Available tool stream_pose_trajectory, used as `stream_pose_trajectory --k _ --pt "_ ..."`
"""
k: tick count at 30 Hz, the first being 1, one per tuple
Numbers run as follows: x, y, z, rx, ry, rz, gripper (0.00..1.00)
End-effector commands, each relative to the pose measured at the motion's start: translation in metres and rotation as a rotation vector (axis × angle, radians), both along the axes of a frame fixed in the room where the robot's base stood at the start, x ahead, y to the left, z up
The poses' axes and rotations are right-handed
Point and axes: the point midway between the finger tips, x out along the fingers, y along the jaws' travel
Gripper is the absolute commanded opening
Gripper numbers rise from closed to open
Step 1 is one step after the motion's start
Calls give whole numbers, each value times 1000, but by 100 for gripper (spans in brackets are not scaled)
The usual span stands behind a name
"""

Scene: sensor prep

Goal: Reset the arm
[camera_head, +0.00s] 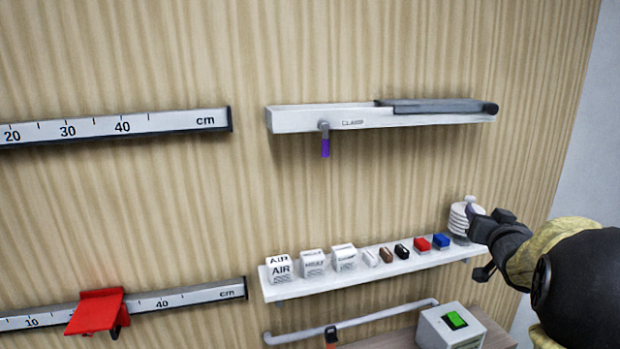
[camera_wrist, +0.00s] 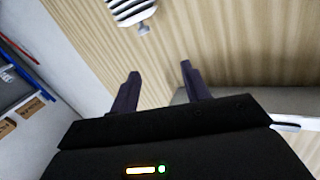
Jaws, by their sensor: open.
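My gripper (camera_head: 489,243) is at the right, near the right end of the white wall shelf (camera_head: 350,281). In the wrist view my gripper (camera_wrist: 158,68) has its two dark fingers spread apart with nothing between them. A white ribbed stack (camera_head: 459,217) stands at the shelf's right end, just left of my gripper in the head view. It also shows upside down at the top of the wrist view (camera_wrist: 131,10), beyond the fingers.
White labelled cubes (camera_head: 281,267) and small coloured blocks (camera_head: 421,244) line the shelf. Above is a clamp rail (camera_head: 350,118) with a purple-tipped handle (camera_head: 325,146). Two ruler rails (camera_head: 100,127) are left, the lower with a red slider (camera_head: 96,311). A green-button box (camera_head: 451,328) stands below.

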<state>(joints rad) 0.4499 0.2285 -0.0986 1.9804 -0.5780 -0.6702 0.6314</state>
Motion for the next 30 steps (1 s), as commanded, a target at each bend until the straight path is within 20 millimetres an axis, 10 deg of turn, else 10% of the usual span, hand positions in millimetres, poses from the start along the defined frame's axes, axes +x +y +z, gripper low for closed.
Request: stream_pose_trajectory --k 8,15,22,30 --pt "-54 105 -125 37 502 4 47" --pt "-147 185 -207 24 922 116 47" --pt "-239 236 -249 3 1238 254 47" --pt "-257 243 -254 0 1296 281 47"
